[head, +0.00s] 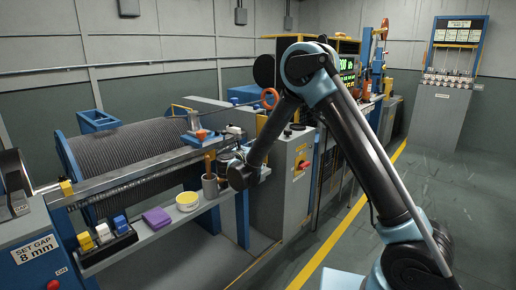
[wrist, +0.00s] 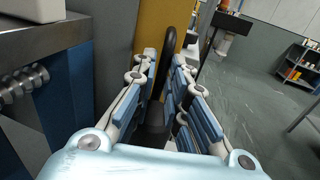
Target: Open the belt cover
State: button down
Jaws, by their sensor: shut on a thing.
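In the wrist view, my gripper (wrist: 164,60) has its two blue-padded fingers on either side of a black upright bar handle (wrist: 169,42). It is shut on this handle. Behind the handle stands a yellow-ochre panel (wrist: 150,35), which looks like the belt cover. It is upright, and its lower part is hidden by my fingers. In the head view my arm reaches down to the front of the winch console. The fingers, the handle and the yellow panel cannot be made out clearly there.
In the head view, a shelf edge carries a purple block (head: 157,218), a yellow-and-white tin (head: 187,201) and a brown cup (head: 210,186). A grey cabinet with a red switch (head: 303,165) stands beside my forearm. The floor right of the yellow line (head: 345,225) is clear.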

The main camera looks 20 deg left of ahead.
jog(key=shift+s+a, duration=0.15)
jog(key=shift+a, duration=0.2)
jog(key=c, duration=1.7)
grip_release()
jog(key=shift+d, duration=0.1)
jog(key=s, duration=0.4)
jog(key=s+a, duration=0.1)
jog(key=s, duration=0.2)
jog(key=s+a, duration=0.1)
jog(key=s, duration=0.3)
jog(key=shift+s, duration=0.35)
jog(key=shift+d, duration=0.1)
